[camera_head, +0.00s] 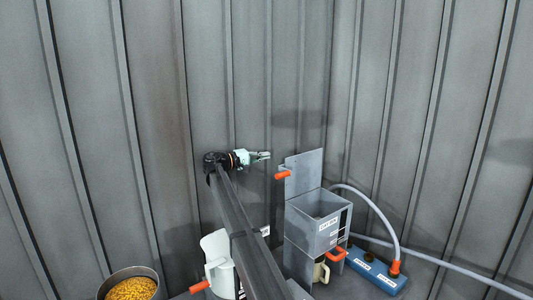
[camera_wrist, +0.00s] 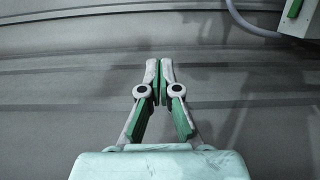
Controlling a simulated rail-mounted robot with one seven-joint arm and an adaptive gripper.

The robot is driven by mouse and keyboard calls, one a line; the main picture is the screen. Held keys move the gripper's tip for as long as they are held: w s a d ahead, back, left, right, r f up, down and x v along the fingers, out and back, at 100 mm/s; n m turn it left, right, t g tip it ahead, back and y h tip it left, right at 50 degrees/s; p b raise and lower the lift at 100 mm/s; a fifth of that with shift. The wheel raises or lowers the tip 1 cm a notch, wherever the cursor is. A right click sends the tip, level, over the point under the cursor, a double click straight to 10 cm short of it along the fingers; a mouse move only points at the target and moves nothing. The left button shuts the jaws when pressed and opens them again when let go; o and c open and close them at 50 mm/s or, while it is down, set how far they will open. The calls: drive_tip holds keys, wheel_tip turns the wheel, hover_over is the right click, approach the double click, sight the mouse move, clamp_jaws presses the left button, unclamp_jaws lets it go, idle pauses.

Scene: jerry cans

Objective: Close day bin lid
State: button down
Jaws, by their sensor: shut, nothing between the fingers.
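The day bin (camera_head: 318,229) is a grey metal box with a white label on its front, at the lower right in the head view. Its lid (camera_head: 303,173) stands upright at the back, open, with an orange handle (camera_head: 283,175) sticking out on its left side. My gripper (camera_head: 266,156) is to the left of the lid's upper part, apart from it in the picture. Its fingers (camera_wrist: 159,64) are shut and empty in the wrist view. A corner of a light panel with a green strip (camera_wrist: 302,17) shows at the top right there; I cannot tell what it is.
A blue labelled block (camera_head: 372,268) with an orange fitting and a grey hose (camera_head: 388,225) lies right of the bin. A pot of yellow grains (camera_head: 131,288) and a white jug (camera_head: 217,262) are at lower left. A corrugated wall (camera_head: 160,120) stands behind.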

drive_tip(key=d+p, duration=0.4)
drive_tip(key=d, duration=0.7)
drive_tip(key=shift+d, duration=0.1)
